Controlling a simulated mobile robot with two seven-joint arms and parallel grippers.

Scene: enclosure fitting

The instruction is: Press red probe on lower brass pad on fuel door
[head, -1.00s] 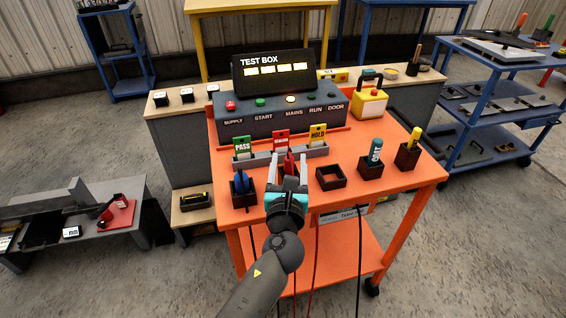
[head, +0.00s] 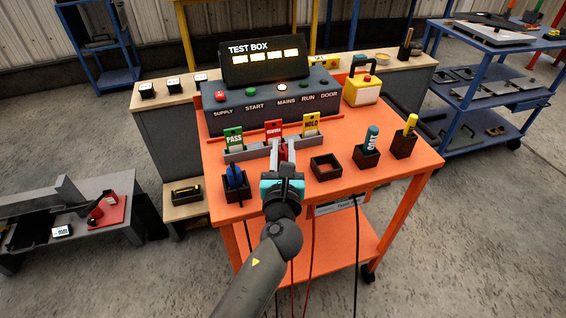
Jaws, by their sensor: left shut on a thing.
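My left gripper (head: 283,147) is over the orange cart, shut on the red probe (head: 284,154). Only a little red shows between its fingers; the probe's lower part and tip are hidden by the gripper. A blue probe (head: 234,177) stands in a dark holder just left of the gripper. I cannot make out the fuel door or its lower brass pad in this view. My right gripper is not in view.

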